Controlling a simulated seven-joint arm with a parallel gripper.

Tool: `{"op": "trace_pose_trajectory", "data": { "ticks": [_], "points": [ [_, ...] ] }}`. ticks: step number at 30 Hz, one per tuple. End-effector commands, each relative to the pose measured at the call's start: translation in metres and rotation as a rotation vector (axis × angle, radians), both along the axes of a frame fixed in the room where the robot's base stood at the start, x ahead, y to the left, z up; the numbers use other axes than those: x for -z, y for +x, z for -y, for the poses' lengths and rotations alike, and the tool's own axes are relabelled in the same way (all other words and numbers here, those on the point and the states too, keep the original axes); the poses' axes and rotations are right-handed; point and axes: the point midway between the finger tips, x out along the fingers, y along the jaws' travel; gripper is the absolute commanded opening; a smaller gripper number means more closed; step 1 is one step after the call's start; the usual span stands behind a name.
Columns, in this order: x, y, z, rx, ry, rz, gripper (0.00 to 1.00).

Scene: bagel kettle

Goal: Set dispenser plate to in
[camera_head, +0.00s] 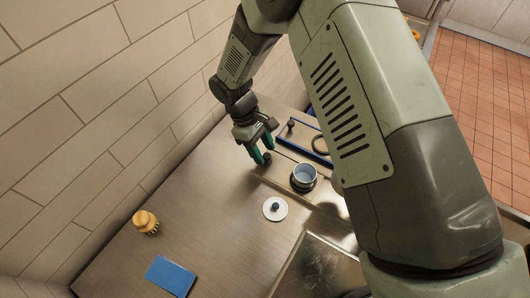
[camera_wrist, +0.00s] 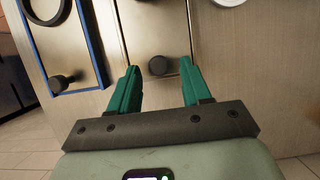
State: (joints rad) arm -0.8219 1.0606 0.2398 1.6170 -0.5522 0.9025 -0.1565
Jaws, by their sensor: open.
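My gripper (camera_wrist: 160,72) has its two green fingers apart and nothing held. In the wrist view, a black round knob (camera_wrist: 157,65) on a metal plate (camera_wrist: 155,28) shows between the fingertips; contact cannot be told. A second, blue-framed plate (camera_wrist: 93,45) lies to the left, with its own black knob (camera_wrist: 62,84) and a dark ring (camera_wrist: 46,10). Which plate is the dispenser plate is not marked. In the head view, my gripper (camera_head: 262,158) points down beside the near knob; the blue-framed plate (camera_head: 318,154) is partly hidden by my arm.
A pale blue-grey pot (camera_head: 304,176) stands to the gripper's right. A white lid (camera_head: 275,209) with a dark knob lies in front of it. A yellow brush (camera_head: 146,222) and a blue cloth (camera_head: 170,276) are on the left counter.

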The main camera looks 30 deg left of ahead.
Motion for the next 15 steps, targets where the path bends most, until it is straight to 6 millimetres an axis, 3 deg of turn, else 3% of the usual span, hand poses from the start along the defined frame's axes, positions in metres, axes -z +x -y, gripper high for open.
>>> {"op": "trace_pose_trajectory", "data": {
  "ticks": [6, 15],
  "points": [
    [0.018, 0.000, 0.008, 0.000, -0.001, 0.000, 0.48],
    [0.020, 0.000, 0.008, 0.000, 0.000, 0.001, 0.48]
  ]
}}
